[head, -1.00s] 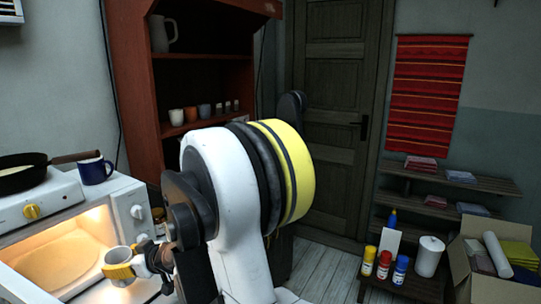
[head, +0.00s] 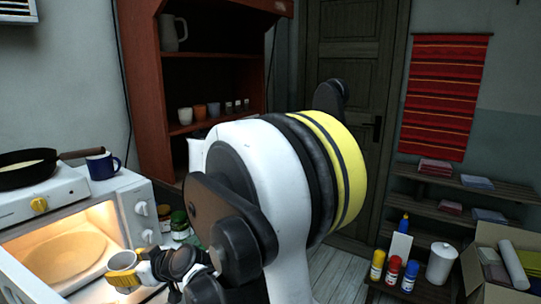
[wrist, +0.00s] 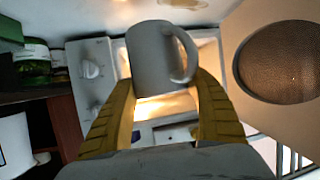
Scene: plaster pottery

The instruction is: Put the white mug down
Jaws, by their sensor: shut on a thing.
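The white mug (wrist: 152,62) is between the yellow fingers of my gripper (wrist: 165,105) in the wrist view, with its handle toward the right. It looks grey in the shade. In the head view my gripper (head: 124,272) holds the mug (head: 121,260) in front of the lit, open oven, near its right side. The gripper is shut on the mug, and the fingers hide part of its side. The mug appears held up; whether it touches anything beneath cannot be told.
The open oven (head: 140,207) has a round tan plate (head: 66,258) inside. A pan (head: 30,172) and a blue mug (head: 102,166) stand on top. Green jars (head: 180,222) stand right of it. A red-brown shelf (head: 145,100) holds cups and a pitcher.

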